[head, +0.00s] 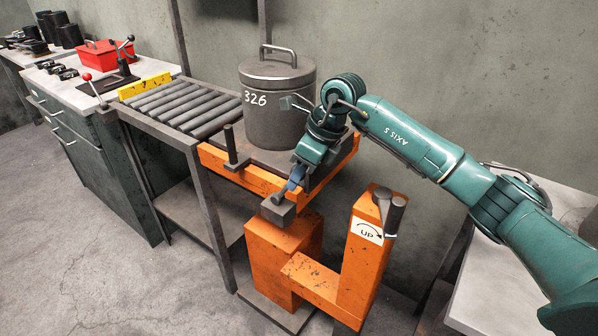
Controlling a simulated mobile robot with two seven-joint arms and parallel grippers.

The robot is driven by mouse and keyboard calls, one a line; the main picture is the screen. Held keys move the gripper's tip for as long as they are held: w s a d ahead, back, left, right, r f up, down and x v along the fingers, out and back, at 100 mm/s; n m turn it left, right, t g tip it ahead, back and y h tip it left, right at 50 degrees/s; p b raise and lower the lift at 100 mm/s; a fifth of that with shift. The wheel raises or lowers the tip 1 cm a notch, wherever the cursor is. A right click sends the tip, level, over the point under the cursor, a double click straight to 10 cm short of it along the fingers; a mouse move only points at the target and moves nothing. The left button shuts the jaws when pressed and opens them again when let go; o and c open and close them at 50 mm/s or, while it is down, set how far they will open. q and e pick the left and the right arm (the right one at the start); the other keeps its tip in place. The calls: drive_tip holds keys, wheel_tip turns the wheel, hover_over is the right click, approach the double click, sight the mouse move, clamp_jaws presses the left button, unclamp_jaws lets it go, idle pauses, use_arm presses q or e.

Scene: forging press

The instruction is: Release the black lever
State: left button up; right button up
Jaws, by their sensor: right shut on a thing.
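My right gripper (287,192) reaches down in front of the orange frame at the near end of the roller table. Its blue fingers are shut at a dark block-shaped piece (278,210), which looks like the end of the black lever. The fingers hide much of what they hold. The block sits just above the orange lift column (283,250). Another dark upright handle (230,143) stands on the frame to the left. My left gripper is out of view.
A grey lidded pot marked 326 (277,118) stands at the table's near end, close behind my right gripper. Rollers (185,105) run left behind it. An orange post (363,265) with an UP label and dark handle (395,213) stands right of the column. Open floor lies front left.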

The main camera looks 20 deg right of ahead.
clamp_jaws()
